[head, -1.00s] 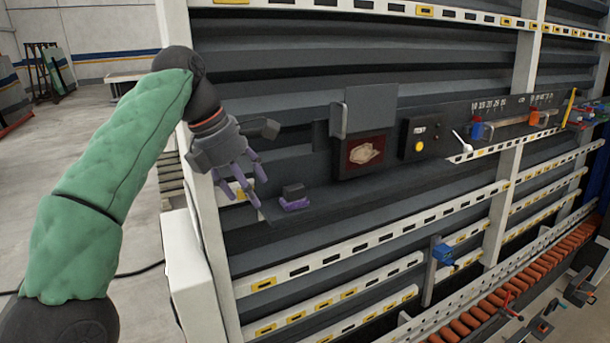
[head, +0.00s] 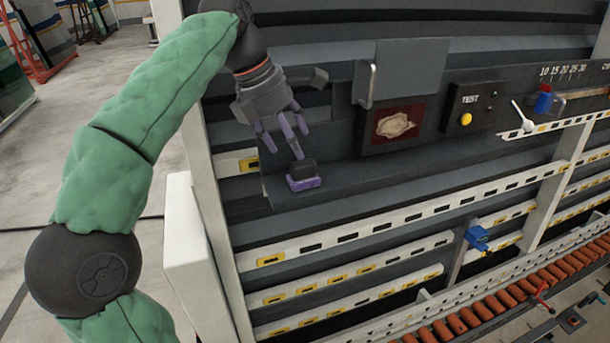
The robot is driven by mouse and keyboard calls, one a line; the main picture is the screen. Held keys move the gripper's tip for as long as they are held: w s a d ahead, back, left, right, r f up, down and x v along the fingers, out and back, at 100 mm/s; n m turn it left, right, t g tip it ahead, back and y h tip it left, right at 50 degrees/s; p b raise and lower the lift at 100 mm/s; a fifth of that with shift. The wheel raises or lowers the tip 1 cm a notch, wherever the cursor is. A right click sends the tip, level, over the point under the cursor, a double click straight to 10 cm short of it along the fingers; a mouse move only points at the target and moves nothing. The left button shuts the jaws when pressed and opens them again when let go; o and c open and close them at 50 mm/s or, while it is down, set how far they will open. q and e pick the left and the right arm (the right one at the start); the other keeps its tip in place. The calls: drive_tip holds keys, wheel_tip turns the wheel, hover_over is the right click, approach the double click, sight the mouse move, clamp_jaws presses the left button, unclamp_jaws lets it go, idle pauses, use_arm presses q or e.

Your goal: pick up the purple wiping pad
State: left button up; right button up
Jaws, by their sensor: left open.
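The purple wiping pad (head: 304,184) lies on a dark narrow shelf (head: 375,170) of the washer, with a dark grey block-like handle on its top. My left gripper (head: 287,151) comes in from the upper left. Its purple fingers are apart and point down toward the pad, just above and to the left of it. The gripper looks empty, with a small gap to the pad. My right gripper is not in view.
A framed box with a cloth-like patch (head: 397,124) and a raised dark lid (head: 408,66) stands right of the pad. A TEST box with a yellow button (head: 466,119) is further right. A white post (head: 204,190) rises at left. Orange rollers (head: 470,318) run below.

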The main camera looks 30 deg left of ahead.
sight(299, 162)
use_arm(q)
drive_tip(key=shift+w+f, duration=0.15)
drive_tip(key=shift+f, duration=0.05)
drive_tip(key=shift+d+f, duration=0.2)
drive_tip(key=x, duration=0.3)
drive_tip(key=shift+s+d+f, duration=0.25)
drive_tip(key=shift+d+f, duration=0.05)
drive_tip(key=shift+f, duration=0.1)
drive_tip(key=shift+w+f, duration=0.2)
drive_tip(key=shift+w, duration=0.05)
drive_tip(key=shift+s, duration=0.2)
drive_tip(key=shift+c, duration=0.6)
drive_tip(key=c, duration=1.1)
